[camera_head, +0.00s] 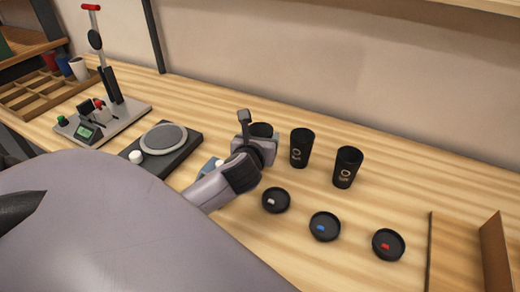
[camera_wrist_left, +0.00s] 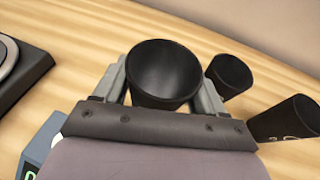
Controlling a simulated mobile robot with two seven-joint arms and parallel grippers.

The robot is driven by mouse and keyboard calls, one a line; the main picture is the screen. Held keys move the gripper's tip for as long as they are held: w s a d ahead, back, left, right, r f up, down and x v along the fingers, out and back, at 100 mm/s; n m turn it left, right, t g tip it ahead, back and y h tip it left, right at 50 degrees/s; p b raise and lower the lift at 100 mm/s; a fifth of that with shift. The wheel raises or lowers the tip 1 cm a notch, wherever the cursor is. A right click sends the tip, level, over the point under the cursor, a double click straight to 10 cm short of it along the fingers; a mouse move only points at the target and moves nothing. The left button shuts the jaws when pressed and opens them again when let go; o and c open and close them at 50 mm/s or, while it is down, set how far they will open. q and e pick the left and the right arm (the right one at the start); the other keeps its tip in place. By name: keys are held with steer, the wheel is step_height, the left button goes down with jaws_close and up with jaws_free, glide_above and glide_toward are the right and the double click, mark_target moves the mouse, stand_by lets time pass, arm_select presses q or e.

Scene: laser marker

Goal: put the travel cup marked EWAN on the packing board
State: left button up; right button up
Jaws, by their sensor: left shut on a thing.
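My left gripper (camera_head: 257,138) is shut on a black travel cup (camera_head: 262,130), which also shows open-topped between the two fingers (camera_wrist_left: 165,72) in the left wrist view. The gripper hides most of this cup and its marking. I cannot tell whether its base touches the table. Two more black cups stand upright to its right, a middle cup (camera_head: 302,148) and a right cup (camera_head: 347,168). Both carry small pale marks too small to read. At the right edge is a brown board with raised sides (camera_head: 494,252), perhaps the packing board, partly cut off.
Three black lids with a white (camera_head: 276,201), blue (camera_head: 324,227) and red tab (camera_head: 388,245) lie in front of the cups. A round-plated device (camera_head: 163,139) and a lever press (camera_head: 104,118) stand left. Bare table lies between the lids and the brown board.

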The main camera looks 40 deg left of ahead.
arm_select(q)
steer(key=shift+f+b, duration=0.4)
steer(key=shift+f, duration=1.4)
steer(key=shift+f, duration=0.15)
steer(key=o, duration=0.7)
